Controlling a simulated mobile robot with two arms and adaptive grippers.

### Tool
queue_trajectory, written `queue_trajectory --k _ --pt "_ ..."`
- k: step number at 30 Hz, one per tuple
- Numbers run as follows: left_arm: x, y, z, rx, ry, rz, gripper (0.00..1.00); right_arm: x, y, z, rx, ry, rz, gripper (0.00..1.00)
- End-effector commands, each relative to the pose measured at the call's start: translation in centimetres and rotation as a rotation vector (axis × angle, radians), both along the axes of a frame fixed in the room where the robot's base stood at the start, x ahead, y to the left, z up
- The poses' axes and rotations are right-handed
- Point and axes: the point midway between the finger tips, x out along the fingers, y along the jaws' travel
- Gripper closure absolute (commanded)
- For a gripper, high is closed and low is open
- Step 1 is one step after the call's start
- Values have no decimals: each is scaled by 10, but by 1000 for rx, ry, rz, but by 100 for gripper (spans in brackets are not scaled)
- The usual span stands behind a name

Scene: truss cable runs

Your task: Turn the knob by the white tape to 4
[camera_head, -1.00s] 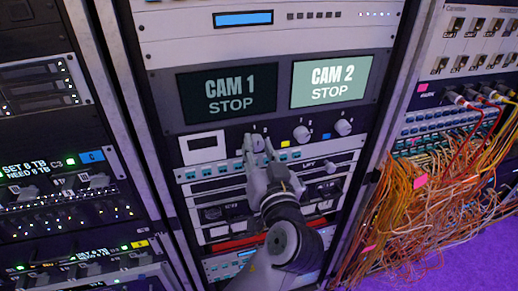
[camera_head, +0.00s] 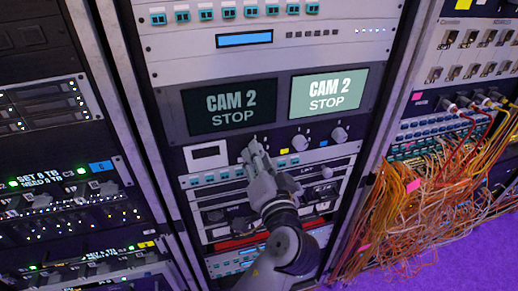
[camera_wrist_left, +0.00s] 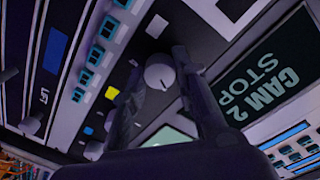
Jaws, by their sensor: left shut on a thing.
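The left knob of a row of three is pale and round, with a dark pointer line, and shows in the wrist view (camera_wrist_left: 160,72). A white tape patch (camera_wrist_left: 157,26) is beside it. My left gripper (camera_head: 252,146) is shut on this knob, one finger on each side of it in the wrist view (camera_wrist_left: 158,66). In the head view my fingers mostly hide the knob and the tape. No scale numbers are readable. The left screen (camera_head: 231,107) reads CAM 2 STOP, dark. The right screen (camera_head: 327,96) reads CAM 2 STOP, lit. My right gripper is out of view.
The middle knob (camera_head: 300,140) has yellow tape (camera_head: 285,151). The right knob (camera_head: 339,134) has blue tape (camera_head: 324,139). A white display (camera_head: 206,153) is left of my fingers. Loose orange cables (camera_head: 420,205) hang on the right rack.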

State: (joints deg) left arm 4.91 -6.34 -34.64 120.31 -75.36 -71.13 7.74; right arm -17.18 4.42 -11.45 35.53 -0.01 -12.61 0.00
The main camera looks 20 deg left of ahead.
Motion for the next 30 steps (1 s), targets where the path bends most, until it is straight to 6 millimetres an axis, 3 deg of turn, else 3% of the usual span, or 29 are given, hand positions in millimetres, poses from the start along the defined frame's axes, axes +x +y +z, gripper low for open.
queue_trajectory --k 1,30 --pt "0 0 6 38 26 -1 100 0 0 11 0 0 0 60" --pt "1 -2 7 804 540 -4 100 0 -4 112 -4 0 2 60"
